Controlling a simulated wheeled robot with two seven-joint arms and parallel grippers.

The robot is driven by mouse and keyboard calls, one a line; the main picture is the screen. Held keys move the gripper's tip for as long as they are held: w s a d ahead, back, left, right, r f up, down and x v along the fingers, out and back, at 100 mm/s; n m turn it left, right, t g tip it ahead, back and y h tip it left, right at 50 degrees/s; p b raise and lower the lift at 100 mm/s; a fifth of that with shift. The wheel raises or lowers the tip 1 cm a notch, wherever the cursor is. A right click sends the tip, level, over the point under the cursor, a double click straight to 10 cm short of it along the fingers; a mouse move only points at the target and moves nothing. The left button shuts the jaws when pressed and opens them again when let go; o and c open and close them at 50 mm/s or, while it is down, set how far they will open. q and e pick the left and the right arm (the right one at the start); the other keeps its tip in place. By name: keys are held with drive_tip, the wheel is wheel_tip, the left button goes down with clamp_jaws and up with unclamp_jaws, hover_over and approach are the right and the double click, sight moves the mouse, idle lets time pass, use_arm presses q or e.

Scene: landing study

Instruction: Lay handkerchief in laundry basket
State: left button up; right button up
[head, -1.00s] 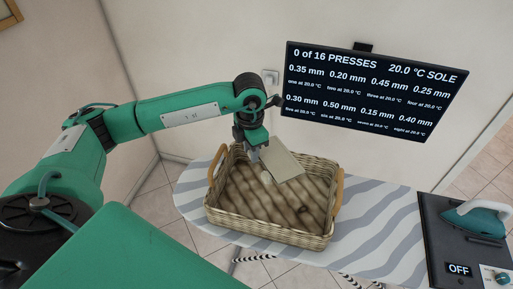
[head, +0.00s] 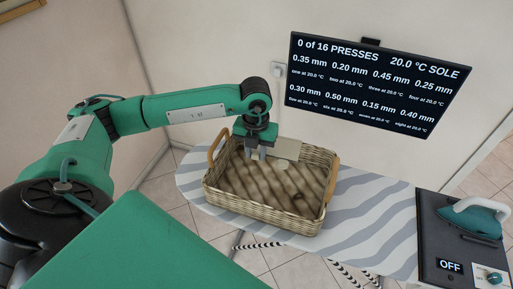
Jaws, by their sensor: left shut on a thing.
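A wicker laundry basket (head: 262,214) with two wooden handles stands on the ironing board. My left gripper (head: 257,156) points down over the back part of the basket, inside its rim as seen from above. It is shut on a pale beige handkerchief (head: 287,149), which sticks out to the right of the jaws near the basket's back wall. Whether the cloth touches the basket cannot be told. A small pale spot or object (head: 283,167) shows just below the handkerchief. My right gripper is out of view.
The ironing board (head: 372,205) has a grey and white wavy cover, bare to the right of the basket. A teal iron (head: 476,216) rests on a dark panel marked OFF at the far right. A wall screen (head: 375,85) hangs behind.

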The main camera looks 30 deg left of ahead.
use_arm(q)
wheel_tip(320, 180, down, 16)
drive_tip(key=b, duration=1)
drive_tip(key=shift+r, duration=0.1)
drive_tip(key=shift+f+b, duration=0.7)
drive_tip(key=shift+f, duration=0.25)
drive_tip(key=shift+f, duration=0.15)
